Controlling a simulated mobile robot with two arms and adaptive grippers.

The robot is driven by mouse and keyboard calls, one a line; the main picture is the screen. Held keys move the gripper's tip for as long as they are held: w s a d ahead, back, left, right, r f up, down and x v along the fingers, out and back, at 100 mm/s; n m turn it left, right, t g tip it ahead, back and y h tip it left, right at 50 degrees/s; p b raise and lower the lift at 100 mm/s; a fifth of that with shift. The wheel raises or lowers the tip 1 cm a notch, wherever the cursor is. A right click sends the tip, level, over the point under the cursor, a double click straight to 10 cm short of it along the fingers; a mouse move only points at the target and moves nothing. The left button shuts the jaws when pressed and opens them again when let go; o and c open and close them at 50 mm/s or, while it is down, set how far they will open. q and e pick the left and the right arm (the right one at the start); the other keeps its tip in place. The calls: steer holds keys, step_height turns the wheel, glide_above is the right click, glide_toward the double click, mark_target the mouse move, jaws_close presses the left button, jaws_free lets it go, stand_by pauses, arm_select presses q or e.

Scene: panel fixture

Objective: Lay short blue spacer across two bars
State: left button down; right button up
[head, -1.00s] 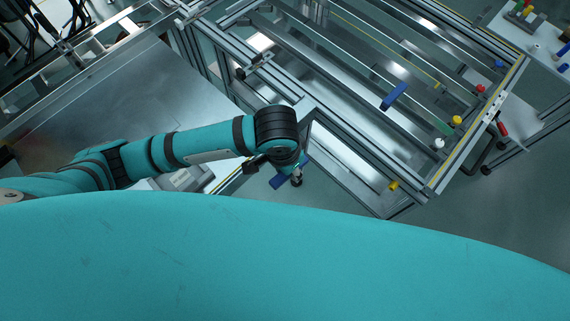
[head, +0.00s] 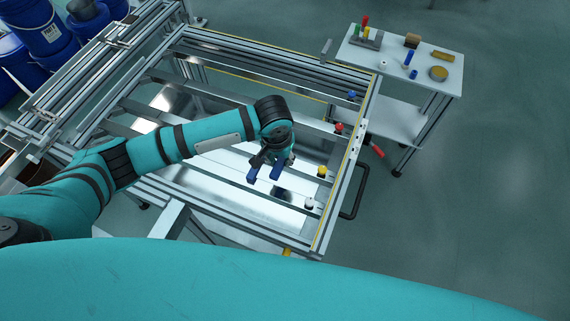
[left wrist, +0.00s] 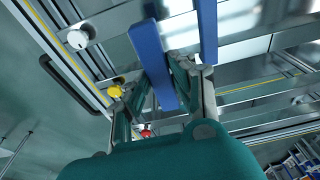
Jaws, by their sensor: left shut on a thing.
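My left gripper (head: 279,156) is shut on a blue spacer (head: 277,171) and holds it over the frame's silver bars. In the left wrist view this held spacer (left wrist: 151,58) sits between the fingers (left wrist: 160,92). A second blue spacer (head: 252,175) is to its left in the head view, roughly parallel and a small gap apart. It also shows in the left wrist view (left wrist: 208,28). A silver bar (left wrist: 250,93) crosses behind the fingers. I cannot tell whether the held spacer touches the bars. My right gripper is not in view.
White (head: 309,203), yellow (head: 322,171), red (head: 339,128) and blue (head: 351,95) knobs line the frame's right side. A black handle (head: 358,195) juts out there. A side table (head: 400,68) with small parts stands at the upper right. Blue drums (head: 45,35) stand upper left.

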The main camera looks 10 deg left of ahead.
arm_select(q)
steer(key=shift+w, duration=0.2)
steer(key=shift+r, duration=0.1)
steer(key=shift+s, duration=0.1)
steer(key=shift+r+p, duration=0.15)
steer(key=shift+p, duration=0.5)
step_height(320, 180, down, 7)
steer(key=b, duration=0.2)
steer(key=shift+f+b, duration=0.4)
steer(key=shift+f, duration=0.25)
steer(key=c, duration=1)
jaws_free()
steer(key=shift+c, duration=0.2)
